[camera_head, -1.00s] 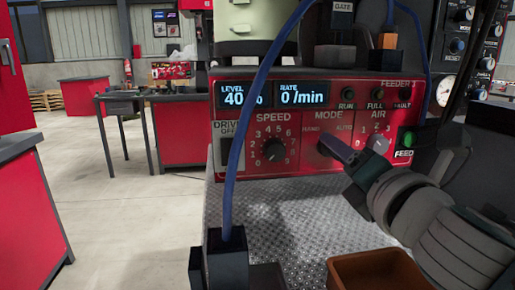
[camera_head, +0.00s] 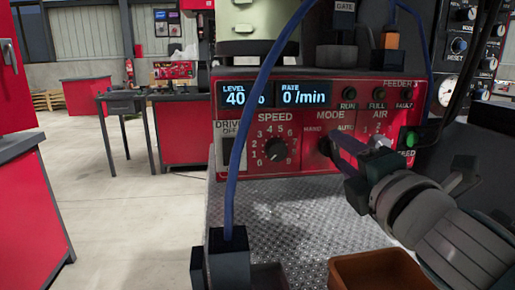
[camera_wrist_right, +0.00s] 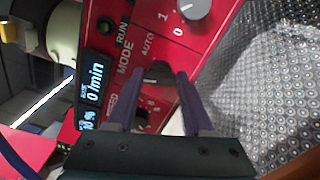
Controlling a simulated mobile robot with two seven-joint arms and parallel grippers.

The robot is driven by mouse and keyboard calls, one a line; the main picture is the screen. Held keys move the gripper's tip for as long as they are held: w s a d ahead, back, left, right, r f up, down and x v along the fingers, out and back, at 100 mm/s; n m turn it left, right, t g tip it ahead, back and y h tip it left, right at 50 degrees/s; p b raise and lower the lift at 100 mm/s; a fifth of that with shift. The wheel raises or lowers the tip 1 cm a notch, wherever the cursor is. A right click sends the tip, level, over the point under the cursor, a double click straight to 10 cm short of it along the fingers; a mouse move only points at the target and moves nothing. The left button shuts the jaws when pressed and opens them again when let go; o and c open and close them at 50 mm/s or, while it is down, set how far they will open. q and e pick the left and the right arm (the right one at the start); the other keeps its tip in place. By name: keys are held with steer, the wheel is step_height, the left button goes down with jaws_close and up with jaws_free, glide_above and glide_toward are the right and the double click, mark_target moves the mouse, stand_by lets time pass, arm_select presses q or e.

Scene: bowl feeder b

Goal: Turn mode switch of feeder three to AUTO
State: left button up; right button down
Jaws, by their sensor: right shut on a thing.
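The red panel (camera_head: 300,118) labelled FEEDER 3 faces me in the head view. Its MODE switch is a dark knob (camera_head: 324,146) below the MODE label, between the HAND and AUTO labels. My right gripper (camera_head: 336,143) reaches it from the right. In the right wrist view the two purple-grey fingers (camera_wrist_right: 163,76) are closed on the dark mode switch (camera_wrist_right: 157,72), with AUTO printed just above it. The fingers cover much of the switch, so I cannot tell which label it points to. My left gripper is not in view.
The SPEED knob (camera_head: 275,149) is left of the switch. The AIR knob (camera_wrist_right: 195,8) is close beside my right gripper. A blue cable (camera_head: 232,150) arches in front of the panel's left part. A brown bin (camera_head: 378,272) stands below my right arm on the metal plate (camera_head: 290,215).

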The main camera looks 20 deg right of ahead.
steer(key=m, duration=0.4)
steer(key=m+p, duration=0.1)
steer(key=m, duration=0.3)
steer(key=m+p, duration=0.1)
steer(key=m, duration=0.3)
steer(key=shift+a+f, duration=0.1)
steer(key=shift+f, duration=0.15)
steer(key=shift+m+p, duration=0.3)
steer(key=shift+c, duration=1.4)
jaws_free()
steer(key=shift+s, duration=0.1)
steer(key=v, duration=0.9)
steer(key=shift+s+a+p, duration=0.15)
steer(key=shift+s+p, duration=0.2)
